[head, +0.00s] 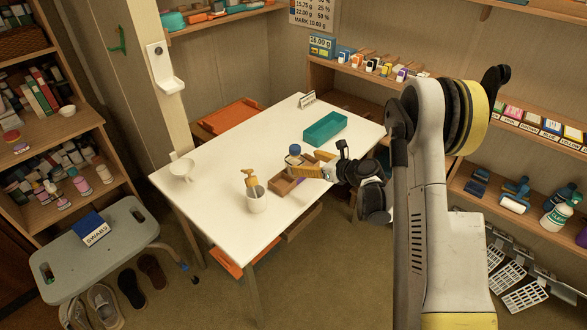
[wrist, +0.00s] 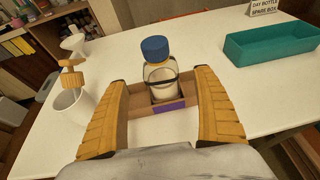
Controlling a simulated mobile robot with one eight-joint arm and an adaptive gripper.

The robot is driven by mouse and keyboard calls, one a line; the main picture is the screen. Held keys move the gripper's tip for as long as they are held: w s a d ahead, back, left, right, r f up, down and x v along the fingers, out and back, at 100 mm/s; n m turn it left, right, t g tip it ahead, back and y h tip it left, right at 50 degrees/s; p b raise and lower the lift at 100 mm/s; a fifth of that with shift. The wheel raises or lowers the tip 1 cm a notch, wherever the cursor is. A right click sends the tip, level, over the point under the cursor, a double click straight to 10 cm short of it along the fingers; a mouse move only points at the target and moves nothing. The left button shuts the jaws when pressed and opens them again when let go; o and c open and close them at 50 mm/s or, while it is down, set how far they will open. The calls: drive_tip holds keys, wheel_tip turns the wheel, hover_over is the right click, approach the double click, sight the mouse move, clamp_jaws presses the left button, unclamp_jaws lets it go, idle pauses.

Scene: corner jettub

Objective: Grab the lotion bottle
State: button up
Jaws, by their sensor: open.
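A clear bottle with a blue cap and pale contents, which I take as the lotion bottle (head: 294,158), stands upright on the white table. In the wrist view the bottle (wrist: 160,80) stands in a small brown open box (wrist: 190,91), with a dark band around its upper body. My gripper (head: 308,166) is open, its ridged yellow fingers spread to the left and right of the bottle in the wrist view (wrist: 160,105). The fingertips reach about the box's sides, and the bottle shows between them with gaps. I cannot tell whether the fingers touch the box.
A white cup (head: 257,202) holding a tan pump-like object stands left of the box. A teal tray (head: 325,128) lies behind and to the right, with a small sign (head: 307,100) beyond. A white funnel (head: 182,168) is at the table's left. The table's middle is clear.

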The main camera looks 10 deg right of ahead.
sight(300, 159)
drive_tip(key=b+x, duration=0.2)
drive_tip(key=x, duration=0.4)
drive_tip(key=shift+w+r+b, duration=0.1)
drive_tip(key=shift+w+b, duration=0.05)
drive_tip(key=shift+b, duration=0.25)
drive_tip(key=shift+r, duration=0.1)
drive_tip(key=c, duration=1.4)
drive_tip(key=shift+r, duration=0.1)
